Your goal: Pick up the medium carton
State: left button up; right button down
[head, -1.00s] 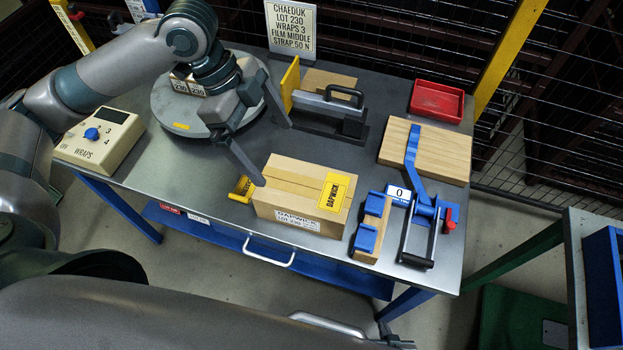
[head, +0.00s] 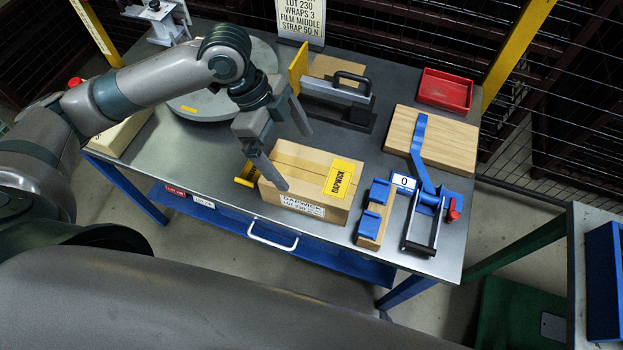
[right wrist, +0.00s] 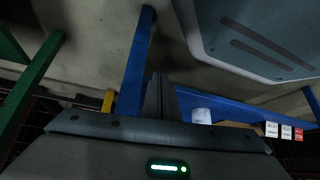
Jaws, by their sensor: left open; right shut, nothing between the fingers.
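A brown cardboard carton (head: 318,191) sits upright on the steel table, with a yellow DAPWICK label on top and a white label on its front. My left gripper (head: 297,161) is open over the carton's left end. One finger overlaps the front left of the carton in the picture, the other is over its back edge; contact cannot be told. My right gripper (right wrist: 158,88) is shut and empty in the right wrist view, below table level near a blue table leg.
A yellow bracket (head: 247,175) is close at the carton's left. A blue strapping tool (head: 428,200) and blue-clamped wooden block (head: 371,222) stand right of it. A sealer (head: 338,92) is behind. A red tray (head: 445,91) and wooden board (head: 462,145) lie at right.

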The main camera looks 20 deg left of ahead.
aim_at(303, 169)
pick_arm(q)
jog(key=x, duration=0.4)
jog(key=shift+f, duration=0.1)
jog(key=shift+d+f, duration=0.2)
jog(key=shift+f, duration=0.2)
pick_arm(e)
jog(key=shift+s+d+f+g, duration=0.2)
jog(key=shift+s+f, duration=0.1)
jog(key=shift+s, duration=0.25)
jog(key=shift+s+d+f+g, duration=0.1)
jog(key=shift+s+d+f, duration=0.15)
jog(key=shift+s, duration=0.25)
jog(key=shift+w+r, duration=0.1)
